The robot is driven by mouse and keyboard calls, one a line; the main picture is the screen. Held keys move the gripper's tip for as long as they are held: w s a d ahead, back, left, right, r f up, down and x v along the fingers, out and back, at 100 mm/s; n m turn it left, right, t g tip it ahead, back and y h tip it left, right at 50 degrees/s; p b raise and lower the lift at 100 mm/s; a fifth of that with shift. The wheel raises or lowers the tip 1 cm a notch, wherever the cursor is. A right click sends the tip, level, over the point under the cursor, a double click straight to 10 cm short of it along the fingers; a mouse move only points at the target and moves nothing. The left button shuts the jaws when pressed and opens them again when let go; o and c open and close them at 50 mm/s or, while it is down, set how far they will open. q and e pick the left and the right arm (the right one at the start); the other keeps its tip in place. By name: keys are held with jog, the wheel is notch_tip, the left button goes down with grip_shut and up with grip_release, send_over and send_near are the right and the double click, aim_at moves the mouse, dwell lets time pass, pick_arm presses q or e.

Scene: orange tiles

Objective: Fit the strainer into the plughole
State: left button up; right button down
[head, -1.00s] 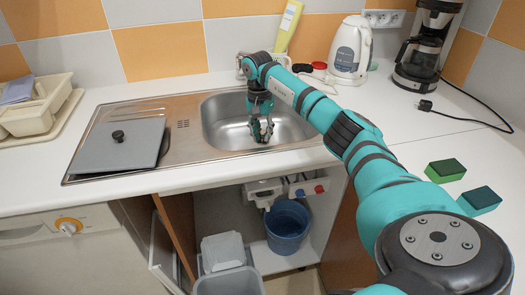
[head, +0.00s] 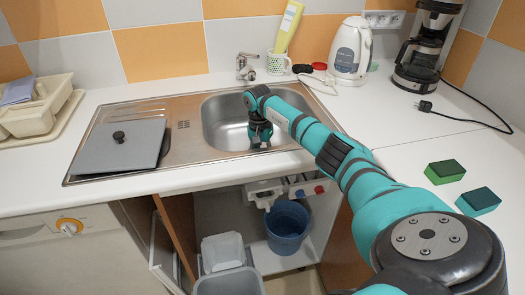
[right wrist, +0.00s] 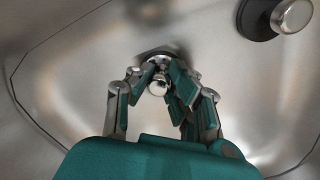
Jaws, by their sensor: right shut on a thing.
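My right gripper (head: 260,142) reaches down into the steel sink basin (head: 220,125). In the right wrist view the gripper (right wrist: 160,92) has its fingers closed around the shiny round knob of the strainer (right wrist: 159,86). A dark-edged round rim (right wrist: 158,53), which looks like the plughole, shows just beyond the fingertips and is mostly hidden by them. I cannot tell whether the strainer is seated in it or just above it. My left gripper is not in view.
A dark disc with a steel knob (right wrist: 290,14) shows at the wrist view's upper right. A grey lid (head: 118,158) covers the sink's left side. The tap (head: 246,67), a mug (head: 277,64) and a kettle (head: 350,52) stand behind. Sponges (head: 445,171) lie right.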

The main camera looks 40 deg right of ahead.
jog(key=c, duration=1.2)
grip_release()
jog(key=shift+f, duration=0.1)
jog(key=shift+c, duration=0.2)
notch_tip(320, 180, up, 12)
jog(key=shift+w+a+r, duration=0.15)
jog(key=shift+w+r, duration=0.05)
jog(key=shift+w, duration=0.2)
